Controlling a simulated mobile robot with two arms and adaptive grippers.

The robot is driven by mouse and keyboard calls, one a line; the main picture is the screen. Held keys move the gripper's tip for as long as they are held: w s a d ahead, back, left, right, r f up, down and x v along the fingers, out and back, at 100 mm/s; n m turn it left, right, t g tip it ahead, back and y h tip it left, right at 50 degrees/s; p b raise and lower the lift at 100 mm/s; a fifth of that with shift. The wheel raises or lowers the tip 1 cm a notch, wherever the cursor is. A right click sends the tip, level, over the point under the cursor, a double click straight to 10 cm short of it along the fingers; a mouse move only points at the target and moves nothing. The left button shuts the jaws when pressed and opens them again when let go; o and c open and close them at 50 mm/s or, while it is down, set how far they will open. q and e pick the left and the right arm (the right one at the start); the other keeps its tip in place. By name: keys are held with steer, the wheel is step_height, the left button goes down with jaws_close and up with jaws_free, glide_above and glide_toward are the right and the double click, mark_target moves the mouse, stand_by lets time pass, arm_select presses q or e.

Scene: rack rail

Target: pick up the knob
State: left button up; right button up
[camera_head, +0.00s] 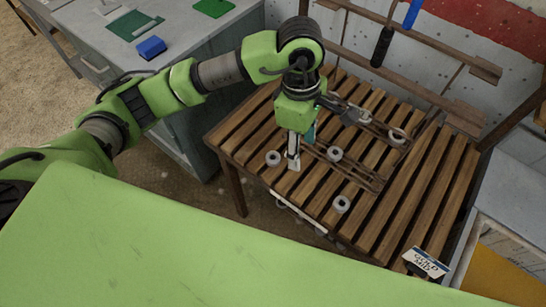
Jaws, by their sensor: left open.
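Several small grey round pieces with dark centres, which look like knobs, lie on the slatted wooden table. One round piece (273,158) is just left of my left gripper (294,164). Another round piece (334,154) is to its right, one (342,204) is nearer the front edge, and one (397,136) is at the back right. I cannot tell which is the task's knob. My left gripper points down over the front left part of the table, open, with no round piece seen between its fingers. The gap between the fingers is hard to see. My right gripper is out of view.
The slatted table (425,185) has clear slats at the right. A wooden rail (420,41) with hanging tools stands behind it. A grey cabinet (195,35) with a blue block (152,48) is at the left. A small sign (427,262) stands at the front right.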

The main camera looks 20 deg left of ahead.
arm_select(q)
steer(key=w+a+y, duration=0.3)
steer(key=a, duration=0.3)
steer(key=p, duration=0.1)
glide_above(274, 155)
steer(key=s, duration=0.1)
steer(key=shift+t, duration=0.4)
steer(key=f, duration=0.7)
steer(key=shift+s+d, duration=0.2)
steer(key=shift+d, duration=0.1)
step_height(274, 155, down, 5)
steer(key=shift+w+a+r+p, duration=0.15)
steer(key=shift+r+p, duration=0.05)
steer(key=shift+p, duration=0.9)
steer(key=shift+f, duration=0.5)
steer(key=shift+c, duration=0.3)
steer(key=c, duration=1.1)
